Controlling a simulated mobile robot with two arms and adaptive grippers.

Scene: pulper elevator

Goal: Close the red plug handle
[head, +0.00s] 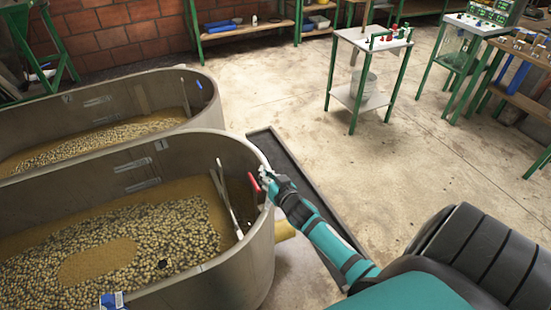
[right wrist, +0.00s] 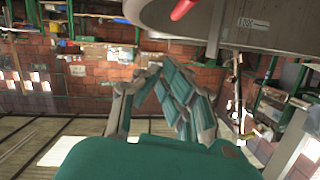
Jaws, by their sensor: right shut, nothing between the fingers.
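The red plug handle (head: 253,181) shows inside the rim of the nearer metal tank (head: 262,243), at the tank's right end. It sits just left of my right gripper (head: 266,174), which is at the tank rim. The handle's red end also shows at the top of the right wrist view (right wrist: 183,9), beside the tank wall (right wrist: 225,35). The right gripper's fingers (right wrist: 160,68) are shut and empty. They look close to the handle, but I cannot tell whether they touch it. My left gripper is not in view.
The nearer tank holds pale beans (head: 150,240) and a long grey rod (head: 228,200). A second tank (head: 208,115) stands behind it. A dark tray (head: 290,160) lies along the tank's right side. A white-topped table (head: 362,42) stands on open concrete floor.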

